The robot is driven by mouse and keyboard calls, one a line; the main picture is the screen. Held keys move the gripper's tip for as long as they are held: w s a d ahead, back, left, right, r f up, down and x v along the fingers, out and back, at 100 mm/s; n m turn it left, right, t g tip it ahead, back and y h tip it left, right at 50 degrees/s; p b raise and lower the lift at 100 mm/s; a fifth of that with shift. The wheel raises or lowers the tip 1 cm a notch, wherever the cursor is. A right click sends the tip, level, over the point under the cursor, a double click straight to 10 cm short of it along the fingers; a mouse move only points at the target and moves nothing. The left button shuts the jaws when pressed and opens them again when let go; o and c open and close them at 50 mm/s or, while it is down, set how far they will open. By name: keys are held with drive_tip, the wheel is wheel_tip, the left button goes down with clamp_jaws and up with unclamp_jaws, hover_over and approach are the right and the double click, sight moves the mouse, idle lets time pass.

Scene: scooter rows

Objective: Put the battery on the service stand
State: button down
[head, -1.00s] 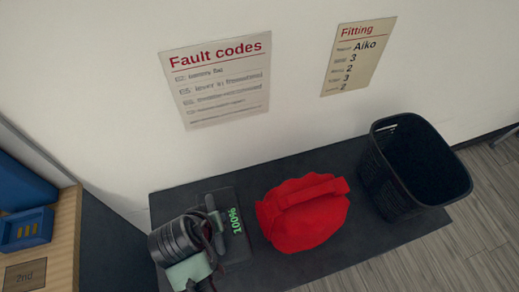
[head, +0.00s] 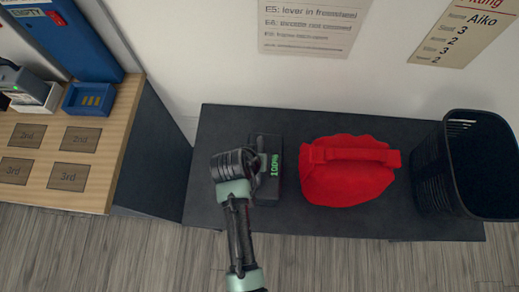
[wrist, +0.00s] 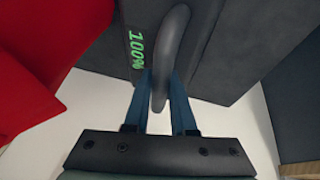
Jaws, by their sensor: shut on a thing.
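The battery (head: 268,192) is a dark box with a green "100%" display and a looped handle. It appears to rest on the dark bench (head: 330,222), left of a red bag. In the wrist view the battery (wrist: 205,55) fills the upper middle. My gripper (wrist: 160,92) is shut on its grey handle, with one blue finger on each side. In the head view my arm hides the fingers and part of the battery.
The red bag (head: 348,180) lies close right of the battery, and a black basket (head: 466,170) stands at the bench's right end. The wooden counter (head: 75,195) holds marked squares, a blue unit labelled "EMPTY" (head: 62,35) and a grey device (head: 30,88).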

drive_tip(key=shift+w+f, duration=0.1)
drive_tip(key=shift+w, duration=0.05)
drive_tip(key=c, duration=1.1)
unclamp_jaws()
drive_tip(key=shift+s+f, duration=0.2)
drive_tip(key=o, duration=0.4)
drive_tip(key=shift+c, duration=0.2)
drive_tip(key=shift+r, duration=0.1)
